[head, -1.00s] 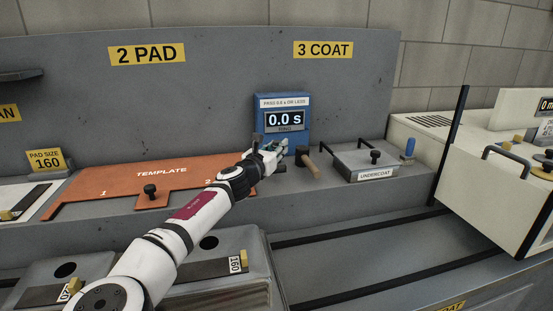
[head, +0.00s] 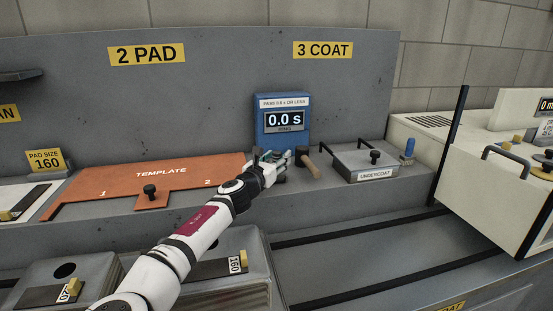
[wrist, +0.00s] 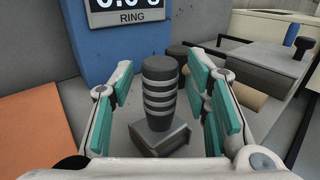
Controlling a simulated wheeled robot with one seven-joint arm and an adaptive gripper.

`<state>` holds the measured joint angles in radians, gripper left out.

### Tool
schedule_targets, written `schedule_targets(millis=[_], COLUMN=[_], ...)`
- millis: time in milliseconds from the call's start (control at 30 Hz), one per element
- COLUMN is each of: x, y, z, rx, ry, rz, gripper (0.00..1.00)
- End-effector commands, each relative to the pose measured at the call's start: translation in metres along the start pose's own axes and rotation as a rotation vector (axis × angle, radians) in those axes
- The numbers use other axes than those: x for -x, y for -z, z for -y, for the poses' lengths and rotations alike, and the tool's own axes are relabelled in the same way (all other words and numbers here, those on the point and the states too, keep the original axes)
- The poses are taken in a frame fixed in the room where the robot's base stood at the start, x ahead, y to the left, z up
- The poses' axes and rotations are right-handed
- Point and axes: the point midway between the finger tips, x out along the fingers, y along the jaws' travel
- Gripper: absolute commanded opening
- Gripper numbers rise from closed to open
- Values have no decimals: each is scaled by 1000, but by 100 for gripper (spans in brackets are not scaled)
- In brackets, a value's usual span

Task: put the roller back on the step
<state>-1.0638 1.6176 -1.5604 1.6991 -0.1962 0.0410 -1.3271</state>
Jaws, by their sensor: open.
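A dark ribbed cylinder (wrist: 160,92) with pale rings stands upright on a small grey metal block (wrist: 160,138); it may be the roller, but I cannot tell for sure. My gripper (head: 281,161) is open in front of the blue ring timer. In the wrist view its teal-padded fingers (wrist: 166,100) stand on either side of the cylinder, with gaps between. In the head view the hand mostly hides the cylinder. The grey step (head: 327,190) runs along the back wall, and the block rests on its top.
The blue timer box (head: 283,101) stands just behind. A black-headed mallet (head: 308,162) with a wooden handle lies close on the right, beside the undercoat tray (head: 372,162). The orange template (head: 165,172) is left. A grey bench top with black rails (head: 350,235) lies in front.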

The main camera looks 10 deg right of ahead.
Motion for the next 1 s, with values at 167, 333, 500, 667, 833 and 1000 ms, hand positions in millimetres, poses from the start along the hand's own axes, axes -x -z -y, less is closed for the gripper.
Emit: schedule_targets(millis=[167,333,500,667,833,1000], x=[11,42,77,103,117,120], y=[-2,-2,-2,-2,-2,-1], z=[-1,-2,-1,-1,0,0], rx=[0,1,0,-1,1,0], ry=[-2,-4,-3,-2,0,0], rz=[0,-1,-1,0,0,0], gripper=[43,43,43,43,43,43])
